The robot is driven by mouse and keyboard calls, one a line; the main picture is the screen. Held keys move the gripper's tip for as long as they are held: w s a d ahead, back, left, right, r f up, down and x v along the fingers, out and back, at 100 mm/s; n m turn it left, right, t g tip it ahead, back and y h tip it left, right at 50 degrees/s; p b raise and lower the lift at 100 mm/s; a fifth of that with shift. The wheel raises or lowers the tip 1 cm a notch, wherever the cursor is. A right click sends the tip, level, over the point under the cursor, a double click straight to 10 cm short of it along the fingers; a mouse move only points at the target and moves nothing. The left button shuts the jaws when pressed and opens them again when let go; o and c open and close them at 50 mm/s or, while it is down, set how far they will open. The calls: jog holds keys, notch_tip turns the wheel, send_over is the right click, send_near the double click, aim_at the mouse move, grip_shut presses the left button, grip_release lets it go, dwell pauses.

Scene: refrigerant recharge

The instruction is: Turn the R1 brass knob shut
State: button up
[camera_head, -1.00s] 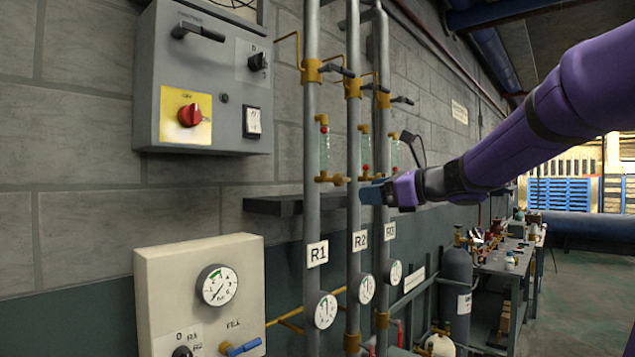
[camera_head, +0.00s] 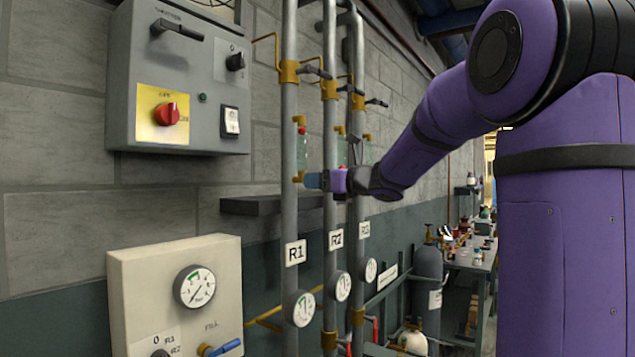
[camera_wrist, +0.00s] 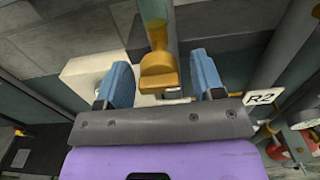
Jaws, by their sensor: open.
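The R1 pipe (camera_head: 289,215) stands at the left of three grey upright pipes and carries the R1 label (camera_head: 295,252). Its brass knob sits below the sight glass (camera_head: 302,150) and is mostly hidden by my gripper (camera_head: 310,180) in the head view. In the wrist view the brass knob (camera_wrist: 158,72) shows between the two blue fingers of my gripper (camera_wrist: 160,62), which are open with a gap on both sides. The fingers do not appear to touch it. How far the knob is turned I cannot tell.
The R2 pipe (camera_head: 330,215) and R3 pipe (camera_head: 356,215) stand close to the right. A dark shelf (camera_head: 255,206) is on the wall behind. A grey control box (camera_head: 178,75) and a cream gauge box (camera_head: 160,255) are at the left. A workbench (camera_head: 470,262) stands at the back right.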

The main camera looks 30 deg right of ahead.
jog(key=shift+w+a, duration=0.15)
jog(key=shift+w, duration=0.25)
jog(key=c, duration=0.9)
